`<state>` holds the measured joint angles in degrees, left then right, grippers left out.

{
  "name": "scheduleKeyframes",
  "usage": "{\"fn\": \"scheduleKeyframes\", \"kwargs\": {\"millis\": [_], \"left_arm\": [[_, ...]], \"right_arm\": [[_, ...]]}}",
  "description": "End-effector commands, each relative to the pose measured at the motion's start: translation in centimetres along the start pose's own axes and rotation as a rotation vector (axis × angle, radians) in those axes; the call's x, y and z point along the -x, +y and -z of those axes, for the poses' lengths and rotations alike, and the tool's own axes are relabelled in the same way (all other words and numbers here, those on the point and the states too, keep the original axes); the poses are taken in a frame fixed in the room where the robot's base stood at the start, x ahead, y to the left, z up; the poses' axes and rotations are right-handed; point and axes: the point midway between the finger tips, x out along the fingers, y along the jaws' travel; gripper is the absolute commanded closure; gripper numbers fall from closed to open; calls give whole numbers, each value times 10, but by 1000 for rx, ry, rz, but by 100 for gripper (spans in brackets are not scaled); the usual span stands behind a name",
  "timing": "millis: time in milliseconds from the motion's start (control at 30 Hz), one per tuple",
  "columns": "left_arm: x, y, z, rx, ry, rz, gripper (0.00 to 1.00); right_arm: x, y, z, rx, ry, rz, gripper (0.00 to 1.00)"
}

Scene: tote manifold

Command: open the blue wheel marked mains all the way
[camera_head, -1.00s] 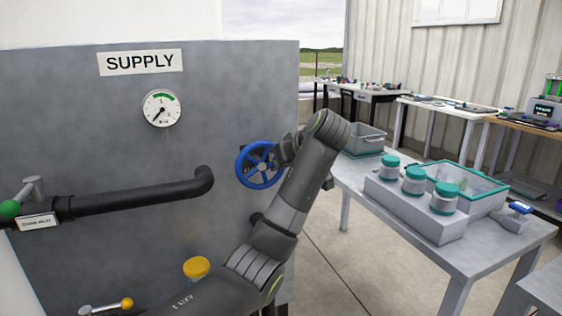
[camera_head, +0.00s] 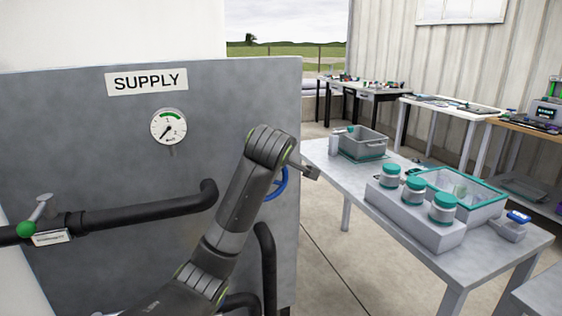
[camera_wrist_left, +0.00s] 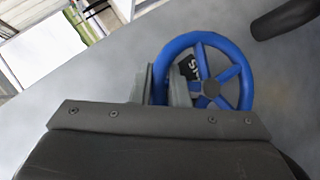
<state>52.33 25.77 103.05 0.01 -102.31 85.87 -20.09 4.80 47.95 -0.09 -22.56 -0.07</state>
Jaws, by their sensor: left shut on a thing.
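The blue wheel (camera_head: 282,184) is mounted on the grey supply panel (camera_head: 100,130). In the head view my left arm hides most of it and only part of its right rim shows. In the left wrist view the spoked blue wheel (camera_wrist_left: 242,68) shows almost whole, with a dark tag (camera_wrist_left: 188,66) with white letters partly visible behind its spokes. My left gripper (camera_wrist_left: 167,84) is shut on the left part of the wheel's rim, a finger on either side. The head view mostly hides its fingers. My right gripper is in neither view.
A round gauge (camera_head: 169,127) sits under the SUPPLY sign (camera_head: 147,81), its needle pointing low left. A black pipe (camera_head: 130,212) with a green-knobbed lever (camera_head: 37,211) runs left. A table (camera_head: 345,184) with jars and bins stands to the right, across a floor gap.

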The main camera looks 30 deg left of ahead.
Motion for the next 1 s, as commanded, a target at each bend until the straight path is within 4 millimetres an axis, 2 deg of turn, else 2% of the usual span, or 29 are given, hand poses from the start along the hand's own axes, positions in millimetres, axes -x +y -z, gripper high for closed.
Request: {"fn": "scheduleKeyframes", "kwargs": {"millis": [467,1000], "left_arm": [[8,-6,11,244,-68,-183,100],[10,-7,13,301,-84,-230,100]], "right_arm": [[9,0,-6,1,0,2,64],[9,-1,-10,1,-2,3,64]]}}
